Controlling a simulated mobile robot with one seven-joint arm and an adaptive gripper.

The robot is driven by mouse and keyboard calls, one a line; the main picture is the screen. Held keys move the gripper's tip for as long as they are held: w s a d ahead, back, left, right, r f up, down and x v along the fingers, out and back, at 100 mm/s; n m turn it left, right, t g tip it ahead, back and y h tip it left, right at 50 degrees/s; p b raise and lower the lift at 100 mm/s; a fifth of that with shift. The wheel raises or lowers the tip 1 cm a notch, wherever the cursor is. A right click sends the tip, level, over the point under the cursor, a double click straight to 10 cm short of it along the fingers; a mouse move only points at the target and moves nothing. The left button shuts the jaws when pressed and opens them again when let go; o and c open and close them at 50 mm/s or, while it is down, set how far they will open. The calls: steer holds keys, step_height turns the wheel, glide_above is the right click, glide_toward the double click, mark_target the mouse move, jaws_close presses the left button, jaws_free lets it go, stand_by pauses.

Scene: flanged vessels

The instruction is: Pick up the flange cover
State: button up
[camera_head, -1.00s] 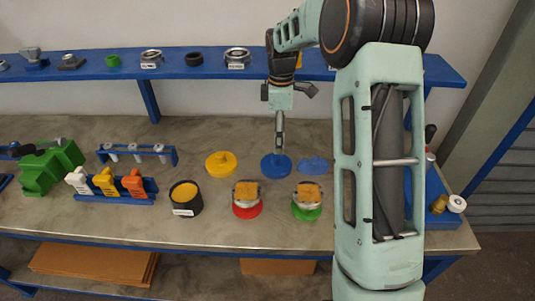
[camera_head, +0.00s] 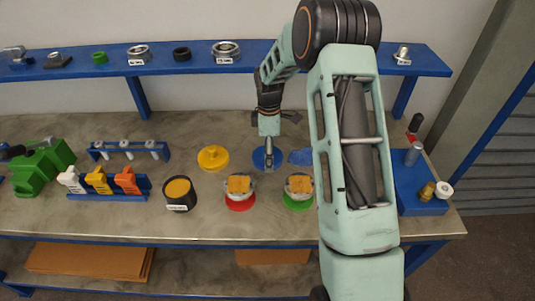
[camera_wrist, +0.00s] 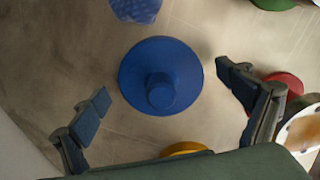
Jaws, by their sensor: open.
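A round blue flange cover (camera_head: 266,160) with a central knob lies flat on the bench. In the wrist view the blue flange cover (camera_wrist: 140,80) sits between my two spread fingers, apart from both. My gripper (camera_wrist: 163,88) is open and empty, above the cover. In the head view my gripper (camera_head: 269,148) points down over the cover and hides part of it. A yellow cover (camera_head: 213,158) of like shape lies to its left. A second blue piece (camera_head: 299,156) lies to its right, partly hidden by my arm.
Flanged vessels on a red base (camera_head: 240,204) and a green base (camera_head: 297,203) stand nearer the front edge. A black pot (camera_head: 179,196) stands front left. A blue shelf (camera_head: 220,66) runs along the back wall. Bare bench lies around the cover.

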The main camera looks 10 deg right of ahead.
steer(key=c, duration=1.2)
steer(key=shift+c, duration=0.2)
steer(key=shift+w+r, duration=0.1)
steer(key=shift+r, duration=0.45)
step_height(320, 180, up, 2)
steer(key=shift+r, duration=0.15)
steer(key=s+d+r+n+p, duration=0.2)
steer(key=s+r, duration=0.3)
steer(key=s, duration=0.3)
steer(key=s+d+r+n+p, duration=0.2)
steer(key=s+r, duration=0.4)
steer(key=s, duration=0.3)
steer(key=shift+d+r+p, duration=0.15)
steer(key=shift+d+p, duration=0.75)
steer(key=shift+p, duration=0.1)
